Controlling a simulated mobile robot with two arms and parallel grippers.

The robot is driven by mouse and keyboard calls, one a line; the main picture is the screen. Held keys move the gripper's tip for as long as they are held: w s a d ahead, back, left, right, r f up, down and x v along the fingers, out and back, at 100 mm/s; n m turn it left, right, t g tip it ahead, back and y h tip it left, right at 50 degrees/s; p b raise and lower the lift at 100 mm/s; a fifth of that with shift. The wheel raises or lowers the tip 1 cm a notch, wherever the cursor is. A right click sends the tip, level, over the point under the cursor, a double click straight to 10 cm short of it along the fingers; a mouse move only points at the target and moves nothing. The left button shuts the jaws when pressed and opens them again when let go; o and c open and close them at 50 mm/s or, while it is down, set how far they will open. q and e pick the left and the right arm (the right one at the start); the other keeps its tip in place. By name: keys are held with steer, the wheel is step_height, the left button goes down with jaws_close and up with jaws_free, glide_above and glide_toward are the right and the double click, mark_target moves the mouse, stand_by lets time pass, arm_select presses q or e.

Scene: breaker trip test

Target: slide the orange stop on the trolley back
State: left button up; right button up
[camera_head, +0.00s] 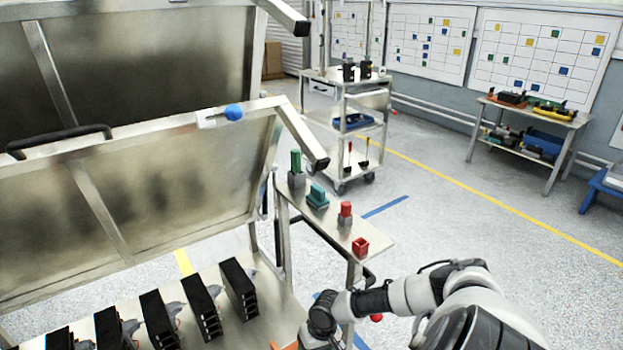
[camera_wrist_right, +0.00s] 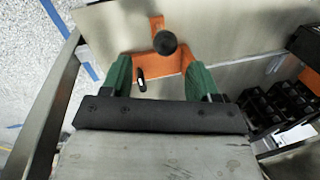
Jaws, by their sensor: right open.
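The orange stop (camera_wrist_right: 160,62) lies on the metal trolley surface in the right wrist view. A dark round knob (camera_wrist_right: 165,42) stands on it. My right gripper (camera_wrist_right: 159,78) has green fingertips spread apart, one at each side of the stop's near part. The fingers are open, and I cannot tell whether either touches the stop. In the head view only a bit of orange (camera_head: 290,346) shows at the bottom edge, beside my right wrist. The trolley (camera_head: 262,318) carries a row of black breakers (camera_head: 240,288). My left gripper is not in view.
Large tilted metal panels (camera_head: 150,190) rise over the trolley at the left. A narrow side shelf (camera_head: 325,222) holds green, teal and red pieces. In the wrist view black breakers (camera_wrist_right: 270,105) stand at the right. Open floor lies beyond.

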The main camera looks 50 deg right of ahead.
steer(key=r, duration=0.3)
steer(key=d+r, duration=0.1)
steer(key=r, duration=0.1)
steer(key=shift+s, duration=0.25)
steer(key=shift+a+f, duration=0.1)
steer(key=shift+a, duration=0.05)
stand_by(0.6)
